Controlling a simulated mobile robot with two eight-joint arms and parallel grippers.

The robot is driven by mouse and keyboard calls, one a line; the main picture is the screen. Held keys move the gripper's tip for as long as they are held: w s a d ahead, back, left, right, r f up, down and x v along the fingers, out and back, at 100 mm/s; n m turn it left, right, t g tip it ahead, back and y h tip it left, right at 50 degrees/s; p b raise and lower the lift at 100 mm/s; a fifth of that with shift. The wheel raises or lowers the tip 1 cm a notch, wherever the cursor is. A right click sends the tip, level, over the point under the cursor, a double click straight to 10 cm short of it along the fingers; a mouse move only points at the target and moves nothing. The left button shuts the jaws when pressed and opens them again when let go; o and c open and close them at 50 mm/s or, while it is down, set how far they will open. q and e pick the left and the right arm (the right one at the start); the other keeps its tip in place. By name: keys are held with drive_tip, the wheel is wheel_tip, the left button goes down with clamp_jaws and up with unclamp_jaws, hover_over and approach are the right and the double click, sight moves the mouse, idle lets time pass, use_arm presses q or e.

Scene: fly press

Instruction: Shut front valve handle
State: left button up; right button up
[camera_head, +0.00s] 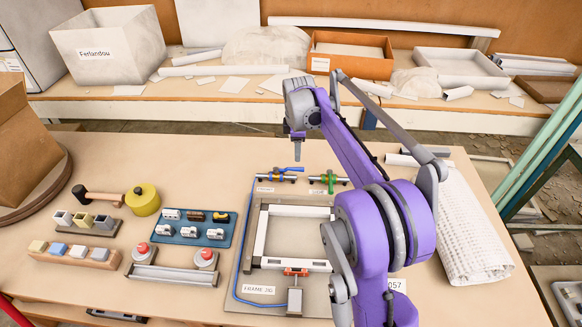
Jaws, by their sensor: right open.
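Two small valves sit at the back of the fixture board (244,262). The left one has a blue handle (291,169) lying roughly along its pipe. The right one has a green handle (330,184) that appears to stand across its pipe. I cannot tell which is the front valve; their labels are too small to read. My right arm hides the right part of the board. My left gripper is out of view.
A light rectangular frame (262,235) with a red clamp (296,272) fills the board. A blue tray (192,241) of small parts, a red-button box (142,252), a mallet (95,196) and a yellow roll (142,198) stand left. White mesh (462,230) lies right. The table's back left is clear.

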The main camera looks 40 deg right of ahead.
sight(298, 169)
drive_tip(key=f, duration=0.3)
drive_tip(key=w+f, duration=0.1)
drive_tip(key=f, duration=0.2)
drive_tip(key=d+f, duration=0.1)
drive_tip(key=f, duration=0.2)
drive_tip(key=shift+w+d+f+b, duration=0.1)
drive_tip(key=shift+w+f+b, duration=0.1)
drive_tip(key=shift+f+b, duration=0.1)
clamp_jaws()
idle(1.0)
